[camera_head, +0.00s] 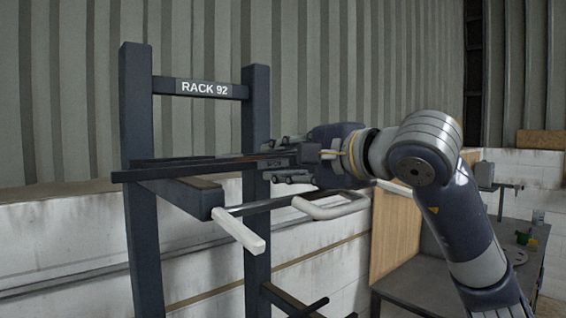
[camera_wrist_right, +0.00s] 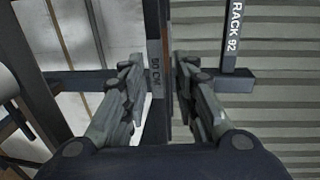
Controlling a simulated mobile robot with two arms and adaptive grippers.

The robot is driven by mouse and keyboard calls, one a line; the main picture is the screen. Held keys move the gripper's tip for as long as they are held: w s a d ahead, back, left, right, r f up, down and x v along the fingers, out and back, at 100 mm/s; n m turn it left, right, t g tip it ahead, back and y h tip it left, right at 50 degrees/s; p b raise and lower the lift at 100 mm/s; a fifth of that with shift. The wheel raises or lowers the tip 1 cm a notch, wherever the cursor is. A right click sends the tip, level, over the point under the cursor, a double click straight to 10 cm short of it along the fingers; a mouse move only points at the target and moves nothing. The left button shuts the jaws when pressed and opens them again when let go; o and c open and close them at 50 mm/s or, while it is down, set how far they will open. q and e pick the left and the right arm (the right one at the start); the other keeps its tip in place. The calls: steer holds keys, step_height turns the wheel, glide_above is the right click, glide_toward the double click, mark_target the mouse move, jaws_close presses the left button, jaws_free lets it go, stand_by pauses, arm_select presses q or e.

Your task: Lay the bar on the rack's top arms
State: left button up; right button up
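The bar (camera_head: 225,163) is long, dark and straight. It lies level across the rack, in front of both uprights, with its left end past the left upright. Its labelled right part is between the fingers of my right gripper (camera_head: 278,162), which look closed on it. The rack (camera_head: 138,120) has a left top arm (camera_head: 185,193) with a white tip (camera_head: 238,231). The bar crosses just over this arm; contact is unclear. The other top arm is partly hidden behind my gripper. My left gripper is not in view.
A crossbeam labelled RACK 92 (camera_head: 205,88) joins the uprights. A lower rack arm (camera_head: 295,303) sticks out below. A pale wall (camera_head: 60,240) stands behind the rack. At right are a wooden panel (camera_head: 395,235) and a dark workbench (camera_head: 415,285).

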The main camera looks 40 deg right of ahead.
steer(key=shift+f, duration=0.15)
steer(key=s+r, duration=0.1)
steer(key=s, duration=1.1)
steer(key=shift+d+r, duration=0.4)
